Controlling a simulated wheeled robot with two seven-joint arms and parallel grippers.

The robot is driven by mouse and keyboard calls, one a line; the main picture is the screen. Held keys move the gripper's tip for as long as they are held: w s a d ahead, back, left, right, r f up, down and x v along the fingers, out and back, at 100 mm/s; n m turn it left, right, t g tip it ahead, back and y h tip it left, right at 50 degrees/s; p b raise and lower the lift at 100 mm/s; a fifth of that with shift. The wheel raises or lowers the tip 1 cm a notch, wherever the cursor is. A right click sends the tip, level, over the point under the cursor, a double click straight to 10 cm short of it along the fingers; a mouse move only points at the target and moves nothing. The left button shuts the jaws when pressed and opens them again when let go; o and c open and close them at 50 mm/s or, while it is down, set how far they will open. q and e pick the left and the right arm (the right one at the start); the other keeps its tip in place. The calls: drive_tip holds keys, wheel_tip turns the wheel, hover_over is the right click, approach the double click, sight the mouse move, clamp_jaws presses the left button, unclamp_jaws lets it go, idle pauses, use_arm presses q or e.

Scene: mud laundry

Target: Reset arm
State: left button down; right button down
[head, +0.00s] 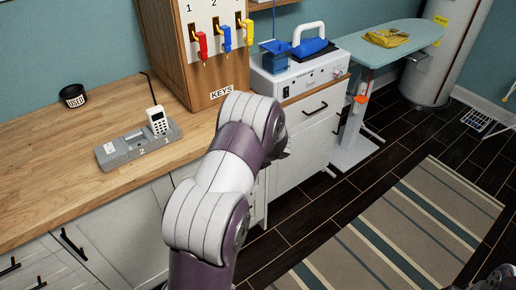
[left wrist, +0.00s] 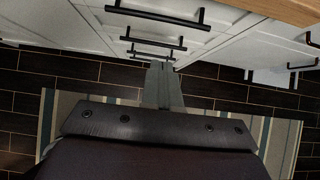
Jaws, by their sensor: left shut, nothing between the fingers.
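My left arm rises from the bottom middle of the head view and bends in front of the white drawer cabinet (head: 300,150).
A blue iron (head: 310,46) sits on a white station. An ironing board (head: 400,35) stands behind. The rug area is clear.

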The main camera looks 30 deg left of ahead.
use_arm(q)
drive_tip(key=s+d+f+n+g+h, duration=0.1)
drive_tip(key=s+d+n+g+h, duration=0.2)
drive_tip(key=s+d+n, duration=0.65)
drive_tip(key=s+d+r+n+t+h, duration=0.1)
drive_tip(key=s+d+r+n+h, duration=0.3)
drive_tip(key=s+d+r+n, duration=0.5)
drive_tip(key=s+d+n, duration=0.2)
drive_tip(key=d+n, duration=0.1)
drive_tip(key=d, duration=0.1)
drive_tip(key=shift+s+d+r+t, duration=0.2)
drive_tip(key=shift+s+r+t, duration=0.1)
drive_tip(key=shift+s+t, duration=0.1)
